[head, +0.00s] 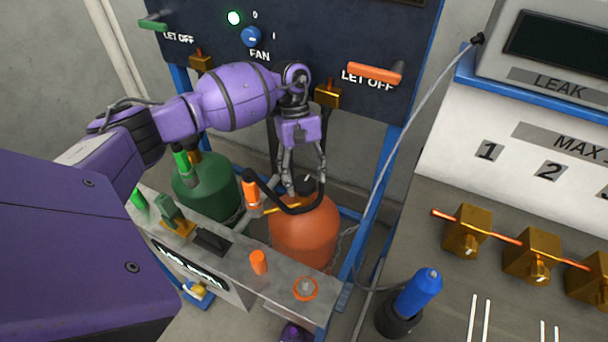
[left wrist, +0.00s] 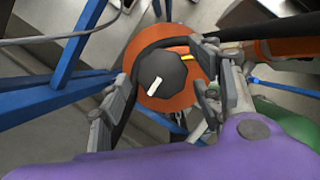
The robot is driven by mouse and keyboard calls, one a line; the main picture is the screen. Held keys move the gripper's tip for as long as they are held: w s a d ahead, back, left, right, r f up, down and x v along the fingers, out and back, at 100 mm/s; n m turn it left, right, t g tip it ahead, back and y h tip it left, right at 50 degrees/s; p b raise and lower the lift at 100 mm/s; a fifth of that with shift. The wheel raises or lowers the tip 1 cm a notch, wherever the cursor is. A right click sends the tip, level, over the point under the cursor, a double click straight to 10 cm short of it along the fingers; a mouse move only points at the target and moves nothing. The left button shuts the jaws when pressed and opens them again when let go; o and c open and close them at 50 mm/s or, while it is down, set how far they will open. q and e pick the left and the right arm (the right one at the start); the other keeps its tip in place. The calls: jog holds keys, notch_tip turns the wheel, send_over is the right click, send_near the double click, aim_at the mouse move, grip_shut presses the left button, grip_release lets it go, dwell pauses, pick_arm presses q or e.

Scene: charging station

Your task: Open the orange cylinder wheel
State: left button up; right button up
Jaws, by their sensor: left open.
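The orange cylinder (head: 304,232) stands behind the metal rail, and its top also shows in the left wrist view (left wrist: 185,102). Its wheel is a dark knob with a white mark, seen clearly in the left wrist view (left wrist: 170,70) and partly hidden by the fingers in the head view. My left gripper (head: 305,184) points down over the cylinder's top. In the left wrist view its open fingers (left wrist: 163,72) lie on either side of the knob. I cannot tell whether they touch it. My right gripper is not in view.
A black hose with an orange handle (head: 251,193) curves around the cylinder's top. A green cylinder (head: 206,192) stands to the left. The metal rail (head: 225,262) runs in front, and a blue frame post (head: 372,205) rises at right. An orange lever (head: 374,73) is on the panel above.

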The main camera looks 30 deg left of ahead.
pick_arm(q)
jog(key=c, duration=1.1)
